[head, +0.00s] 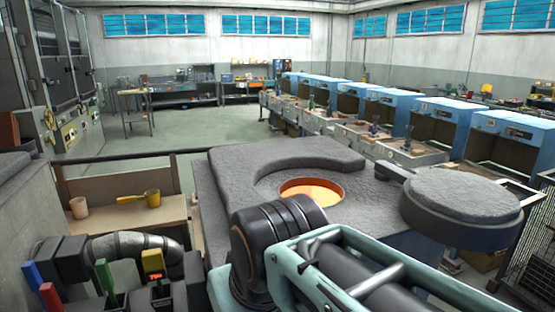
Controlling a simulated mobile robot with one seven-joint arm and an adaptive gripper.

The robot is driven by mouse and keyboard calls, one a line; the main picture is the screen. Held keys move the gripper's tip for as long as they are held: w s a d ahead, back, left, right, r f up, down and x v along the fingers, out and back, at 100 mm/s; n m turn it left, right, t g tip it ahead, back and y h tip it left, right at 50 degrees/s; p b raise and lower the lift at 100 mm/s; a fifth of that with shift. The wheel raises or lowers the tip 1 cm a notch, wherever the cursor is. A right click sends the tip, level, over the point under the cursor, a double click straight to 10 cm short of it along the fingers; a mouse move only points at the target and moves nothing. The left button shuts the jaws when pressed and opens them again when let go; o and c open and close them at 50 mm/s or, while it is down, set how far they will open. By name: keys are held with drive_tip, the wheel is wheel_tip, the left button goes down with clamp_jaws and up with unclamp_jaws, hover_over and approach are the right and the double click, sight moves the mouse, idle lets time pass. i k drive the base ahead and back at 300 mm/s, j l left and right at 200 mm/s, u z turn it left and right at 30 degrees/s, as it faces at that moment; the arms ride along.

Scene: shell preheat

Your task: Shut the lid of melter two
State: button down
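A melter with a rough grey top (225,180) stands just in front of me. Its round mouth (305,187) is uncovered and glows orange inside. I see no number on it, so I cannot tell if it is melter two. A thick round grey lid (462,192) is swung out to the right of the mouth, level and clear of it, on a dark hinge arm (392,172). My arm, with a black ribbed joint and teal links, crosses the lower middle and hides the melter's near side. My gripper is not in view.
At left, a wooden shelf (125,218) holds a yellow ladle (153,198) and a tan cup (79,207). A row of blue-hooded benches (440,125) runs behind. Open floor (215,130) lies beyond.

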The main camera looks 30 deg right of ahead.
sight(461, 210)
drive_tip(key=k+l, duration=0.1)
drive_tip(key=l, duration=0.3)
drive_tip(key=k+l, duration=0.1)
drive_tip(key=l, duration=0.25)
drive_tip(key=k+l+u, duration=0.1)
drive_tip(key=l, duration=0.3)
drive_tip(key=k+l, duration=0.1)
drive_tip(key=l, duration=0.3)
drive_tip(key=k+l, duration=0.1)
drive_tip(key=l, duration=0.25)
drive_tip(key=k+l, duration=0.1)
drive_tip(key=l, duration=0.3)
drive_tip(key=u, duration=0.05)
